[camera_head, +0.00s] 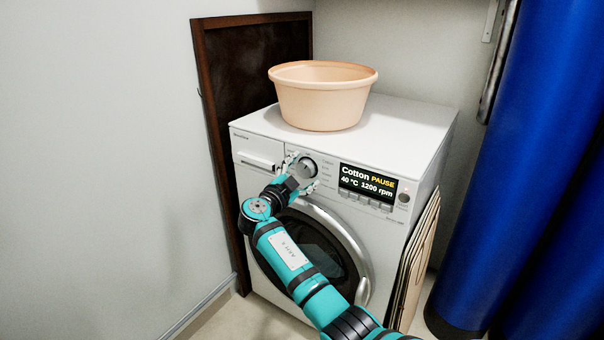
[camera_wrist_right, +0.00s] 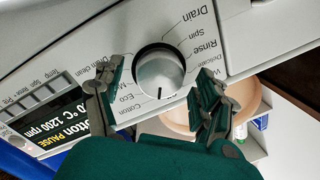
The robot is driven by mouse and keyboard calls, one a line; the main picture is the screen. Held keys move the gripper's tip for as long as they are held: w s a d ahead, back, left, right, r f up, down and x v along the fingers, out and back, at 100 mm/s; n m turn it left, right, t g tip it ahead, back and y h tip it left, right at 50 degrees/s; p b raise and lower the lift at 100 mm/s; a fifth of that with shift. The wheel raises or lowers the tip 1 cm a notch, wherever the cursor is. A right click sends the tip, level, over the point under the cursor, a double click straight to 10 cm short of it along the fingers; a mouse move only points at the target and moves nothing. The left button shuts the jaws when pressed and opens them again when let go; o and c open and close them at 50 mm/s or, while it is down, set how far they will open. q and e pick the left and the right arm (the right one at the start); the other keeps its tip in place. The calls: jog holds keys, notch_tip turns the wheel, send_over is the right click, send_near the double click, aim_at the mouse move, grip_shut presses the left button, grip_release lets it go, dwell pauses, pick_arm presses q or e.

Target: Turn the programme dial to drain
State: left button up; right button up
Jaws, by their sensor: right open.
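The programme dial (camera_wrist_right: 160,72) is a round silver knob on the white washing machine's front panel. In the head view the dial (camera_head: 308,163) sits left of the display. Its dark mark points toward the bottom of the wrist view. The word Drain (camera_wrist_right: 188,21) is printed above right of the dial there. The display (camera_head: 367,185) reads Cotton, PAUSE, 40 °C, 1200 rpm. My right gripper (camera_wrist_right: 160,84) is open, with one finger on each side of the dial. Gaps show between the fingers and the knob in the wrist view. My left gripper is out of view.
A peach basin (camera_head: 322,105) stands on the washing machine (camera_head: 405,120). Blue cylinders (camera_head: 520,170) stand at the right. Flat boards (camera_head: 416,265) lean by the machine's right side. A dark framed panel (camera_head: 222,75) and a wall are close on the left.

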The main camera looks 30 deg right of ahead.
jog(key=c, duration=1.2)
jog(key=shift+o, duration=0.2)
